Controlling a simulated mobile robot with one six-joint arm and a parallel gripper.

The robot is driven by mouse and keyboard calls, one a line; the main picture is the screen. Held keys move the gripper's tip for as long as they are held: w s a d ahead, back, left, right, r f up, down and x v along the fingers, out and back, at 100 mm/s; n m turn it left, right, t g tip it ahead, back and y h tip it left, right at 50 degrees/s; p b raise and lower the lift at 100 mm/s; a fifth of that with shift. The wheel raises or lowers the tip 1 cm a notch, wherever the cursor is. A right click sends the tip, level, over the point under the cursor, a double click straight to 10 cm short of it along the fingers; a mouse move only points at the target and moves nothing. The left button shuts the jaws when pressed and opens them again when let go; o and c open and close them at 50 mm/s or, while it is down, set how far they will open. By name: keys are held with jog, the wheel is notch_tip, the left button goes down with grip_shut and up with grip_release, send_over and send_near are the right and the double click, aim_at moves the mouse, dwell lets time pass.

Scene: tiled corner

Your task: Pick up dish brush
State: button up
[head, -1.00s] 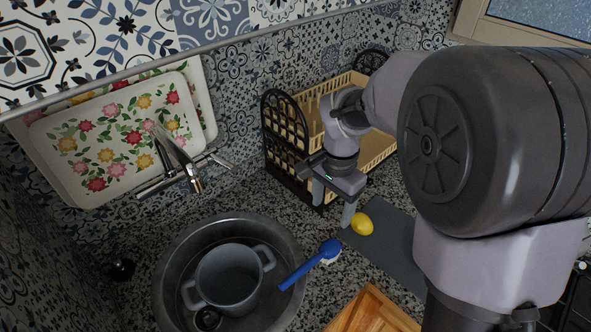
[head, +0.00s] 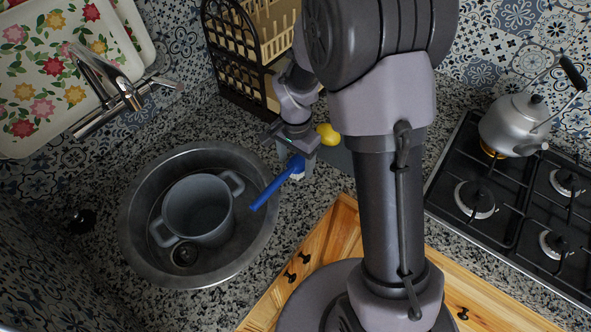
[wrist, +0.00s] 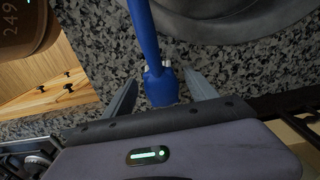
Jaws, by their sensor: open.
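The dish brush (head: 270,190) is blue with pale bristles at its head. Its handle reaches over the rim of the round sink, and its head lies at the counter beside it. My gripper (head: 296,162) is at the head end of the brush. In the wrist view, the blue brush (wrist: 151,45) runs between the two spread fingers of my open gripper (wrist: 161,80). The fingers stand apart from the brush on both sides.
A grey pot (head: 198,210) stands in the round metal sink (head: 133,235). A lemon (head: 328,134) lies just behind my gripper. A dish rack (head: 240,75) stands at the back, and a faucet (head: 125,95) is at the left. A kettle (head: 515,125) sits on the stove at the right.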

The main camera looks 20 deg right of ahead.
jog(key=shift+r, duration=0.15)
grip_shut()
